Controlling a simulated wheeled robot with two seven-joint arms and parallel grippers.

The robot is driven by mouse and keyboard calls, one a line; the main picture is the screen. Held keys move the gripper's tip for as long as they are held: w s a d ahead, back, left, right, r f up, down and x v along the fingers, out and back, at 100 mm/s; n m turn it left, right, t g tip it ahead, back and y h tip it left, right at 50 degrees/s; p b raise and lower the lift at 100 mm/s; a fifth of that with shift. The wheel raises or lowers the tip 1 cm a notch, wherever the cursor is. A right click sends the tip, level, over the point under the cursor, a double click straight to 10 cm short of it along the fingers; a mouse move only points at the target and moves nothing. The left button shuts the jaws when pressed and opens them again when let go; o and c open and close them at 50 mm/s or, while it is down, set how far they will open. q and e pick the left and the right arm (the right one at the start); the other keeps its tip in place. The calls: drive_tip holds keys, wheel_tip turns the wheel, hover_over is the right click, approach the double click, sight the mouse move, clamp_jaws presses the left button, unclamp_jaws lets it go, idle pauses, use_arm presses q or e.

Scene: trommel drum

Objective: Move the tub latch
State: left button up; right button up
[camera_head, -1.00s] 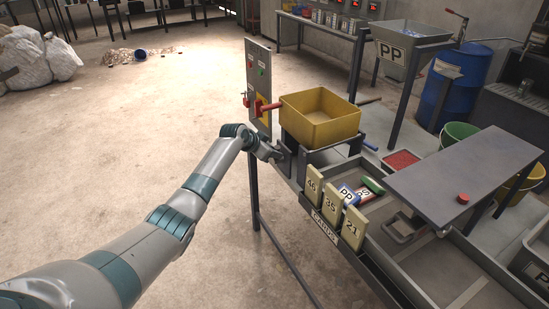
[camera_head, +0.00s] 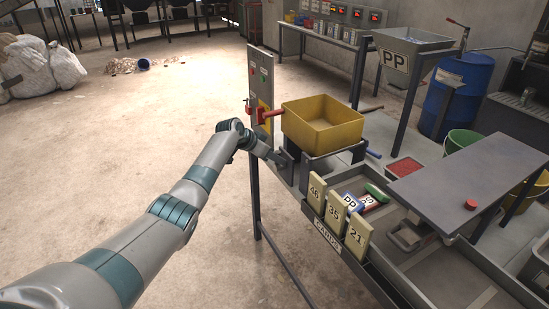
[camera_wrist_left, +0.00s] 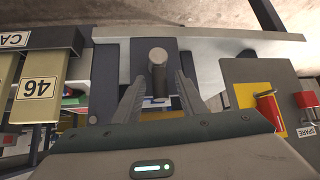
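The yellow tub (camera_head: 338,137) sits upright in a dark cradle at the far end of the sorting bench. My left gripper (camera_head: 282,158) is low at the bench corner, left of and below the tub. In the left wrist view, a grey round-ended peg on a dark plate, apparently the tub latch (camera_wrist_left: 158,56), stands between the two fingers of my left gripper (camera_wrist_left: 160,79). The fingers are open, with a gap on each side of the peg. The peg is hidden in the head view. My right gripper is not in view.
A grey panel (camera_head: 254,75) with a red handle (camera_head: 270,114) stands beside the tub. Number cards (camera_head: 335,212) line the bench's near edge. A grey plate (camera_head: 470,180) covers part of the right side. The floor left of the bench is clear.

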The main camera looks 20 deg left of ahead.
use_arm(q)
drive_tip(key=shift+r, duration=0.15)
